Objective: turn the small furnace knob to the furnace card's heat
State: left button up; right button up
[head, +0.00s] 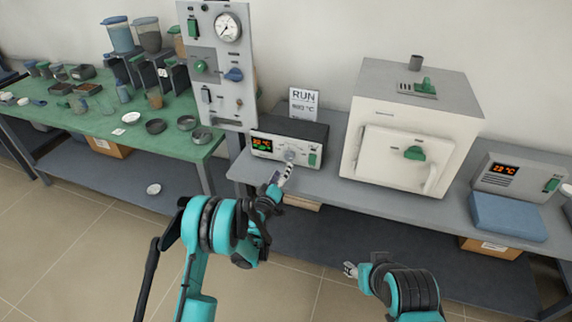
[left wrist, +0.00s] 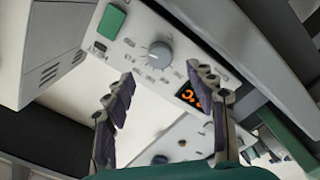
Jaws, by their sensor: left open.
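The small furnace controller (head: 290,142) is a dark-topped box with a pale front panel, a lit display and a green switch. Its round grey knob (left wrist: 160,52) shows clearly in the left wrist view, just beyond my fingertips; in the head view the knob (head: 291,155) is partly covered. My left gripper (left wrist: 163,84) is open and empty, its fingers apart and not around the knob. In the head view my left gripper (head: 282,174) is just in front of the panel. A white RUN card (head: 303,103) with a °C figure stands behind the controller; its digits are too small to read surely. My right gripper (head: 350,270) is low, away from the bench.
A white furnace (head: 405,135) stands right of the controller. Further right are another display unit (head: 517,176) and a blue block (head: 508,217). An upright gauge panel (head: 219,65) is close on the left. A green table (head: 110,140) holds dishes and jars.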

pick_arm(q)
jog(key=v, duration=0.4)
jog(key=shift+s, duration=0.15)
jog(key=s+r+m+g+h, duration=0.1)
jog(key=s+r+m+g, duration=0.15)
jog(key=s+r, duration=0.45)
jog(key=s+r+m+g, duration=0.2)
jog(key=s+r+m, duration=0.15)
jog(key=r, duration=0.55)
jog(key=s+a+f+g+y, duration=0.1)
jog(key=s+a, duration=0.3)
jog(key=s, duration=0.5)
jog(key=s+a+f+g+y, duration=0.2)
jog(key=s+a, duration=0.3)
jog(key=s, duration=0.5)
jog(key=s+a+f+g+y, duration=0.1)
jog(key=s+a, duration=0.4)
jog(key=s, duration=0.5)
jog(key=g+y, duration=0.1)
jog(key=y, duration=0.1)
jog(key=shift+s+f+g+y, duration=0.2)
jog(key=shift+g+y, duration=0.1)
jog(key=shift+g, duration=0.05)
